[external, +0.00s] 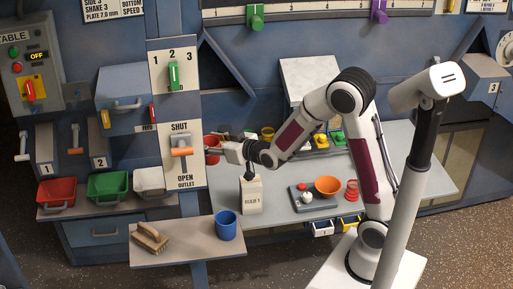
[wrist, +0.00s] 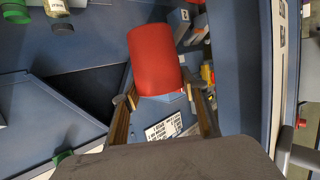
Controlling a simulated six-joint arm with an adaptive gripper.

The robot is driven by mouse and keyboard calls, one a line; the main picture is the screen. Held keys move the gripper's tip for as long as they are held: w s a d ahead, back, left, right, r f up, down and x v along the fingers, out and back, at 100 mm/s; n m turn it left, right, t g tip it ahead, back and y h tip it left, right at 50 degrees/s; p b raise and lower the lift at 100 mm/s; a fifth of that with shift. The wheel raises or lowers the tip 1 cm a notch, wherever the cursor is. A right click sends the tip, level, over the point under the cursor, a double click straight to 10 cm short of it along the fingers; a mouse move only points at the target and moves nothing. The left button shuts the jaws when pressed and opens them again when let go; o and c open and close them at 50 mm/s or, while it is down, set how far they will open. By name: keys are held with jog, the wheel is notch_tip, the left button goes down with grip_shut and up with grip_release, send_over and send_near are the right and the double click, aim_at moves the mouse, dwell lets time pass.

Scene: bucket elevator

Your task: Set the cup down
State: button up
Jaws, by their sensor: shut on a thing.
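A red cup (external: 212,142) is at the tip of my gripper (external: 222,150), beside the right edge of the SHUT/OPEN outlet panel. In the wrist view the red cup (wrist: 157,60) sits between the two fingers of my gripper (wrist: 163,105), which is shut on it. The cup's far side is hidden, and the small size in the external view makes its exact tilt hard to tell. A blue cup (external: 226,226) stands upright on the small front shelf (external: 186,240), apart from my gripper.
A scrubbing brush (external: 151,237) lies on the front shelf's left part. The outlet panel (external: 181,155) with its orange handle stands left of my gripper. A pale block (external: 252,195) stands below my forearm. An orange bowl (external: 327,186) is on the bench (external: 417,165). Red, green and white bins stand left.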

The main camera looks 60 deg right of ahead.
jog(key=f, duration=0.2)
jog(key=a+f+y, duration=0.1)
jog(key=shift+s+f+n, duration=0.3)
jog(key=shift+f+n, duration=0.05)
jog(key=shift+n, duration=0.05)
jog(key=d+f, duration=0.3)
jog(key=d, duration=0.7)
jog(key=d+f, duration=0.4)
jog(key=d, duration=0.6)
jog(key=shift+d+f, duration=0.3)
jog(key=shift+d, duration=0.05)
jog(key=shift+s, duration=0.1)
jog(key=shift+f, duration=2.9)
jog(key=shift+f, duration=2.1)
jog(key=shift+f, duration=0.15)
